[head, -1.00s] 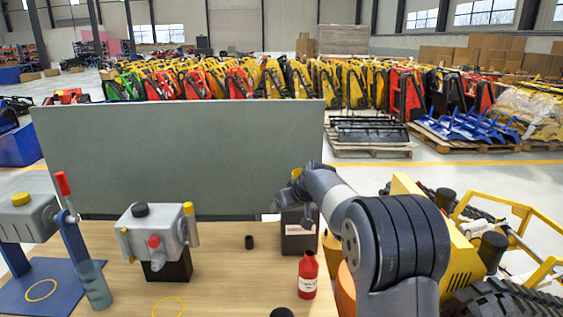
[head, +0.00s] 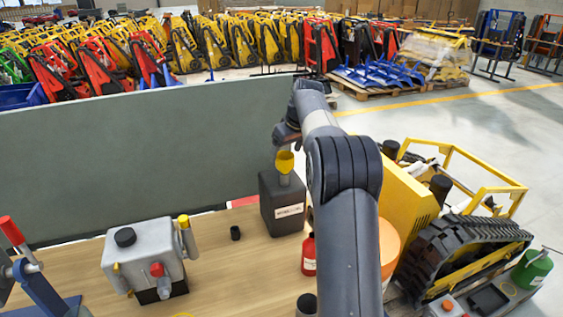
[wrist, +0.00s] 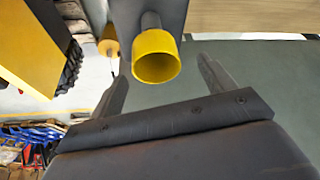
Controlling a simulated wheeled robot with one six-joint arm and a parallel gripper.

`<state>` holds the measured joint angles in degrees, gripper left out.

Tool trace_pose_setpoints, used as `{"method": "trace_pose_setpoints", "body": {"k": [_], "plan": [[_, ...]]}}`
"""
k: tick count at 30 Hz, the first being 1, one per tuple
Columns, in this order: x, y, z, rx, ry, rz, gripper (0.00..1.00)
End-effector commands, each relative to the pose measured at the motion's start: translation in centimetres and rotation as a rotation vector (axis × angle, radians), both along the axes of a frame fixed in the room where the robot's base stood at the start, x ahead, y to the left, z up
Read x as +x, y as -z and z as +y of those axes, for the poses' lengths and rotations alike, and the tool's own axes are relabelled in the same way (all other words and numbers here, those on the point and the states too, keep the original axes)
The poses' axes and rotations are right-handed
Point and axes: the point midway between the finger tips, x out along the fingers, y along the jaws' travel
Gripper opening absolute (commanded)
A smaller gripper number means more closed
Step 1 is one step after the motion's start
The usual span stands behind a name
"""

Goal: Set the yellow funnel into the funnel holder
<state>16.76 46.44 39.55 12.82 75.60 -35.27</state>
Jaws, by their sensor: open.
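The yellow funnel (head: 285,160) stands upright on the grey neck of a dark canister (head: 268,197) with a white label, at the back right of the table. In the wrist view, the funnel (wrist: 156,58) shows its wide mouth, with the grey neck behind it. My gripper (wrist: 162,70) is open, with a finger on either side of the funnel in the picture and a visible space on both sides. In the head view my arm's dark end is just above and behind the funnel; the fingers are hidden there. I cannot make out a funnel holder for certain.
A grey machine (head: 143,255) with a red knob stands left on the wooden table (head: 225,275). A small black cup (head: 235,233) and a red bottle (head: 308,254) are near the canister. A grey panel (head: 130,160) borders the back. A yellow tracked carrier (head: 405,215) stands right.

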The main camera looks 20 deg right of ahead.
Motion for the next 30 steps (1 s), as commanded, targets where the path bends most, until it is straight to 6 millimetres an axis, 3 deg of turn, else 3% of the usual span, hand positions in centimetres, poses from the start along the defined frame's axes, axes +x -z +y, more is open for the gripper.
{"method": "trace_pose_setpoints", "body": {"k": [18, 26, 30], "plan": [[2.1, 6.4, 0.2, 0.001, -0.001, -0.002, 0.78], [2.1, 6.7, 0.2, 0.000, -0.001, -0.002, 0.77], [2.1, 6.6, 0.2, 0.000, -0.001, -0.002, 0.66]]}}
